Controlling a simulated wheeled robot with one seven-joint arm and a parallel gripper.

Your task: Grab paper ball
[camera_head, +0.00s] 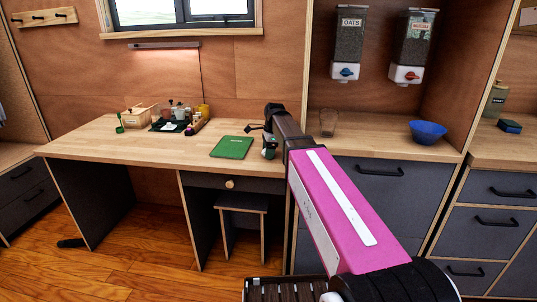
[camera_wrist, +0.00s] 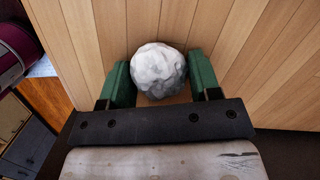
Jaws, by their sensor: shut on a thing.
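The paper ball (camera_wrist: 158,70) is a crumpled white and grey lump between the two green fingers of my gripper (camera_wrist: 160,82) in the wrist view. The fingers press on its left and right sides. Light wooden boards show behind the ball; I cannot tell whether it touches them. In the head view my gripper (camera_head: 269,150) is small, near the right end of the wooden desk (camera_head: 100,147), and mostly hidden by my arm. I cannot make out the ball clearly there.
A green book (camera_head: 232,147) lies on the desk left of my gripper. A tray of small jars (camera_head: 180,118) stands farther back. A glass (camera_head: 328,122) and a blue bowl (camera_head: 427,132) stand on the counter to the right. A stool (camera_head: 242,205) is under the desk.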

